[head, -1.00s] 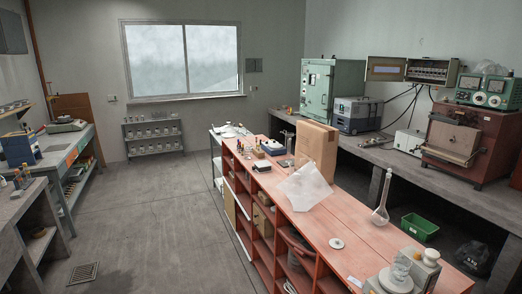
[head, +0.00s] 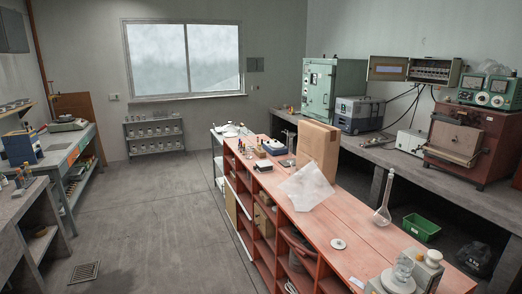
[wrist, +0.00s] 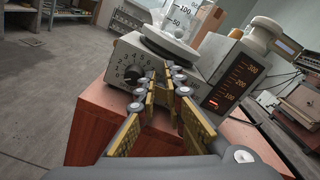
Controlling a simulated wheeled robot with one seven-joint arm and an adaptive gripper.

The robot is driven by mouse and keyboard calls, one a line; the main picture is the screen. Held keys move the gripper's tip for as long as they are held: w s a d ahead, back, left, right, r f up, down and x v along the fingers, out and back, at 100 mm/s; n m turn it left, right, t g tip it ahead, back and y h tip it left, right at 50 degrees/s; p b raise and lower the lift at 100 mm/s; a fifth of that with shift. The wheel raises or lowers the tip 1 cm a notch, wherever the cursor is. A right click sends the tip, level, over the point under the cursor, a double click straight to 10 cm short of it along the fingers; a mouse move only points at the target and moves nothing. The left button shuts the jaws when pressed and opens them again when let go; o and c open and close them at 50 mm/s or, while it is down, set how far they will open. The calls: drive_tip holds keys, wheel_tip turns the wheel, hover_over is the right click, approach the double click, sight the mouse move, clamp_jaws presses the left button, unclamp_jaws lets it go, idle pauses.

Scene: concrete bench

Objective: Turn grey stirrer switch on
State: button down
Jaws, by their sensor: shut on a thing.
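The grey stirrer (wrist: 133,52) stands on the red bench, its front panel facing my gripper in the wrist view. It has a black numbered dial (wrist: 132,73) at the left of the panel. A glass beaker (wrist: 172,22) sits on its round top plate. The stirrer also shows at the bottom edge of the head view (head: 378,287). My gripper (wrist: 166,78) is at the panel, right of the dial, with its fingers closed in on a small part there. The fingertips hide that part, at the switch's place.
A second pale unit with a lit scale (wrist: 236,88) stands close on the right, a white vessel (wrist: 268,35) on top. A long-necked flask (head: 382,213), a white disc (head: 338,244) and a clear sheet (head: 305,187) lie further along the bench. Floor on the left is clear.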

idle(0.3)
drive_tip(key=shift+s+r+p, duration=0.1)
drive_tip(key=shift+r+p, duration=0.25)
drive_tip(key=shift+r, duration=0.05)
drive_tip(key=v, duration=0.6)
drive_tip(key=c, duration=2.5)
unclamp_jaws()
drive_tip(key=shift+c, duration=0.2)
